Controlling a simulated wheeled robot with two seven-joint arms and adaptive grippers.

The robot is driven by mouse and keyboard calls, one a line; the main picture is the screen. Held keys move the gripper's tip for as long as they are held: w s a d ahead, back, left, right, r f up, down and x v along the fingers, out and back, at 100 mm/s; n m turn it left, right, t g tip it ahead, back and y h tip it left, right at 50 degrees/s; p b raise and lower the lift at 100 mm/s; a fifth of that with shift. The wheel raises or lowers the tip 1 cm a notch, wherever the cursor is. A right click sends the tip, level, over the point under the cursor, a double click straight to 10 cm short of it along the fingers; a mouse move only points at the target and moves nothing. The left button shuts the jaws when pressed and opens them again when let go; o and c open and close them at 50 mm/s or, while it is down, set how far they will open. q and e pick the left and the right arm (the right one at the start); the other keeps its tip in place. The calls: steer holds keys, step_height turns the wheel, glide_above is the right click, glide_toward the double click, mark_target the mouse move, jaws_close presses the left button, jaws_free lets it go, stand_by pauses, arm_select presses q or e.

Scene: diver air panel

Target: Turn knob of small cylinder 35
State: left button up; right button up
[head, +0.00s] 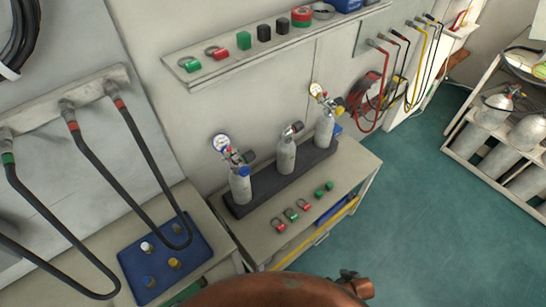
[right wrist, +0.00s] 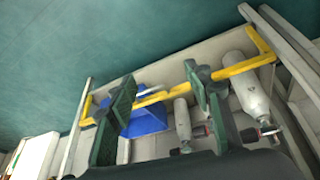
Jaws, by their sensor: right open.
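Three small grey cylinders with valves stand upright in a dark tray (head: 285,178) on the bench: a left one (head: 240,187), a middle one (head: 286,154) and a right one (head: 325,128). The left and right ones carry round gauges. No number is readable, so I cannot tell which is cylinder 35. The left one has a blue knob (head: 244,171); the right one has a yellow knob (head: 339,111). My right gripper (right wrist: 165,88) is open and empty in the right wrist view, with its green-padded fingers apart. My left gripper is not in view.
A rounded copper-coloured object (head: 285,291) fills the bottom of the head view. Red and green fittings (head: 304,204) lie on the bench front. A blue mat (head: 160,262) lies at left, below hanging hoses (head: 142,145). A cylinder rack (head: 457,151) stands right; green floor (head: 430,220) is clear.

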mark_target(254, 157)
steer(key=w+a+r+n+t+y+b, duration=0.15)
steer(key=w+a+r, duration=0.25)
steer(key=r, duration=0.5)
steer(key=w+a+r+n+y, duration=0.1)
steer(key=w+a+r+n, duration=0.3)
steer(key=r, duration=0.5)
steer(key=w+a+r+n+t+y+b, duration=0.15)
steer(key=w+a+r, duration=0.3)
steer(key=r, duration=0.45)
steer(key=w+a+r+n+t+y, duration=0.1)
steer(key=w+a+r+n+y, duration=0.4)
steer(key=w+a+r+n, duration=0.5)
steer(key=w+a+r+n+y, duration=0.4)
steer(key=w+a+r+n, duration=0.3)
steer(key=r, duration=0.5)
steer(key=x, duration=0.1)
steer(key=p+x, duration=0.1)
steer(key=x, duration=0.1)
steer(key=w+x, duration=0.1)
steer(key=x, duration=0.1)
steer(key=shift+w+d+p, duration=0.15)
steer(key=shift+w+p, duration=0.05)
steer(key=shift+p, duration=0.1)
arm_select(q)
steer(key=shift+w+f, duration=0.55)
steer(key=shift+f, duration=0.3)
arm_select(e)
steer(key=shift+w+a+f, duration=0.15)
steer(key=shift+w+a, duration=0.2)
steer(key=shift+a, duration=0.25)
